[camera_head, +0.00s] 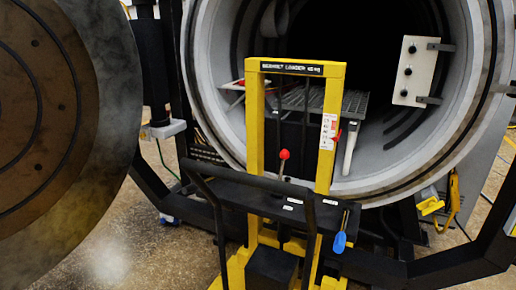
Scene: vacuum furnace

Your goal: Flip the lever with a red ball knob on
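The lever with a red ball knob (284,155) stands on the black shelf of the yellow loader. Its short stem rises from the shelf, left of the loader's middle, and the red ball is at its top. The stem looks close to upright; I cannot tell its switch position. A second, smaller red part (337,136) shows at the right post beside a white label. My gripper is not in view.
The yellow loader (255,120) stands before the open round furnace chamber (212,110). A black push handle (250,181) crosses in front of its shelf. The round furnace door (105,100) hangs open at left. Bare floor shows at lower left.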

